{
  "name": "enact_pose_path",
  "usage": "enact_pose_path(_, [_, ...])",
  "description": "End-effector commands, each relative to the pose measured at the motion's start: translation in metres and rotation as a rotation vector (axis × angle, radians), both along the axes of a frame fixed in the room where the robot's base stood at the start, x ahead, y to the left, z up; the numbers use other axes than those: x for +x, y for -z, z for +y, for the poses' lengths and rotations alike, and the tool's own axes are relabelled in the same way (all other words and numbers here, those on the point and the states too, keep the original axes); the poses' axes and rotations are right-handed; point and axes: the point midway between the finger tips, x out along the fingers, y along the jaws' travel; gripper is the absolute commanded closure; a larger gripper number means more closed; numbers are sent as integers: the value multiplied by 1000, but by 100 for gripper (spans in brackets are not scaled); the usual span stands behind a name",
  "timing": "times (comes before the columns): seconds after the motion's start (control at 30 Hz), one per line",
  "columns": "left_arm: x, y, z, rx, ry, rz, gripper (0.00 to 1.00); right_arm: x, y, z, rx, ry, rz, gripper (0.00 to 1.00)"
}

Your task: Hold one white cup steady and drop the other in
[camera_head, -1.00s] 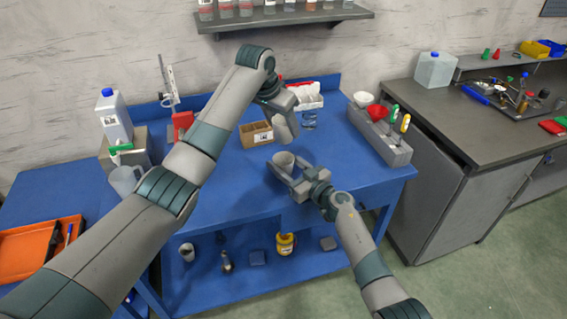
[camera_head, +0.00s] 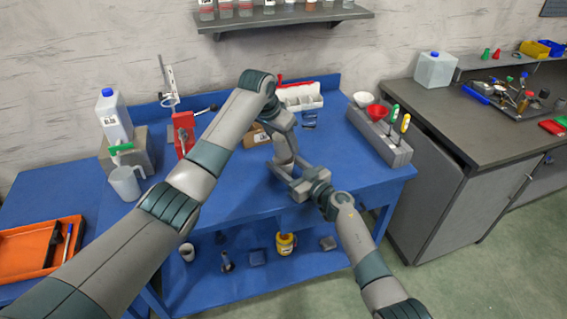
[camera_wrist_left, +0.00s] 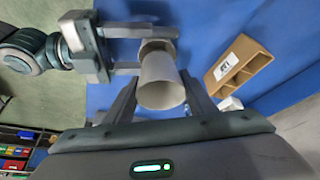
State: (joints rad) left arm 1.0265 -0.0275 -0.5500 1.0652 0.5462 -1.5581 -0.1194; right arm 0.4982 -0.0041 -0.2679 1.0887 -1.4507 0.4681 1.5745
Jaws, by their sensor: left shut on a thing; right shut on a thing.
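My left gripper (camera_wrist_left: 160,100) is shut on a white cup (camera_wrist_left: 160,84), which sits between its two fingers in the left wrist view. A second white cup (camera_wrist_left: 158,46) shows just beyond it, between the fingers of my right gripper (camera_wrist_left: 126,50), which is shut on it. The two cups line up and overlap in this view; how far one is inside the other I cannot tell. In the head view my left gripper (camera_head: 285,160) is right over my right gripper (camera_head: 290,174), above the blue table (camera_head: 235,190). The cups are mostly hidden there.
A cardboard divided box (camera_head: 258,137) stands behind my left arm; it also shows in the left wrist view (camera_wrist_left: 238,65). A grey tool holder (camera_head: 385,140) with funnels stands right. The table front is clear.

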Motion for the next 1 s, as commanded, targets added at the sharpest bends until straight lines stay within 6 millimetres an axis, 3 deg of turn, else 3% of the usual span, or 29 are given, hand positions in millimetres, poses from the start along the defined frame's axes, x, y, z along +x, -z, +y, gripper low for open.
enact_pose_path(0.5, [0, 30, 0, 1, 0, 2, 71, 0, 0, 0, 0, 0, 0, 71])
enact_pose_path(0.9, [0, 35, 0, 1, 0, 1, 71, 0, 0, 0, 1, -1, -1, 71])
enact_pose_path(0.93, [0, 36, 0, 1, 0, 1, 45, 0, -1, 0, 1, -1, -1, 71])
enact_pose_path(1.0, [0, 36, 0, 1, 0, 2, 29, 0, -1, 0, 1, -1, -1, 71])
